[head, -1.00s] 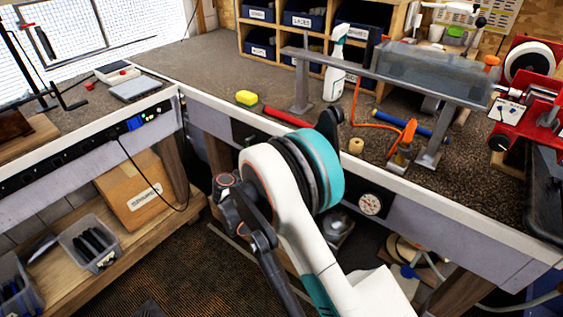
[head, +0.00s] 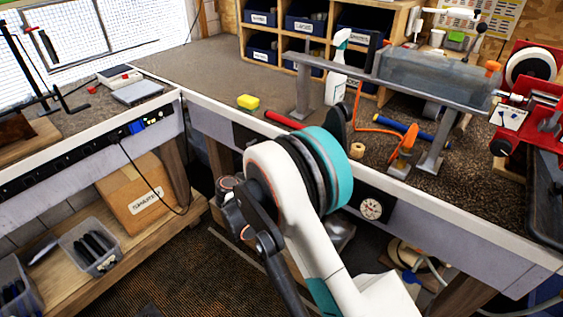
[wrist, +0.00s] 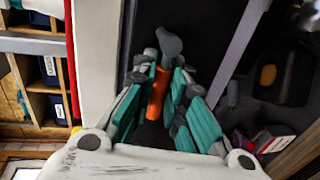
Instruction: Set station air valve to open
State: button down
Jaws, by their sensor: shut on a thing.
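In the wrist view, an orange handle (wrist: 157,92) with a blue-grey rounded end (wrist: 169,43) stands between the teal-padded fingers of my gripper (wrist: 160,72). The fingers are shut on the handle, with the rounded end beyond their tips. It looks like the air valve's lever, but its body and any open or closed marking are not visible. In the head view, my arm hides the gripper and the handle. A round white-faced gauge (head: 372,207) sits on the bench front, just right of my arm.
A cardboard box (head: 137,192) and bins stand on the lower left shelf.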

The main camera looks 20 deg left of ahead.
jog(key=c, duration=1.6)
grip_release()
jog(key=shift+s, duration=0.15)
jog(key=v, duration=1.1)
jog(key=shift+s+a, duration=0.2)
jog(key=shift+s, duration=0.15)
jog(key=shift+d+r, duration=0.1)
jog(key=shift+r, duration=0.05)
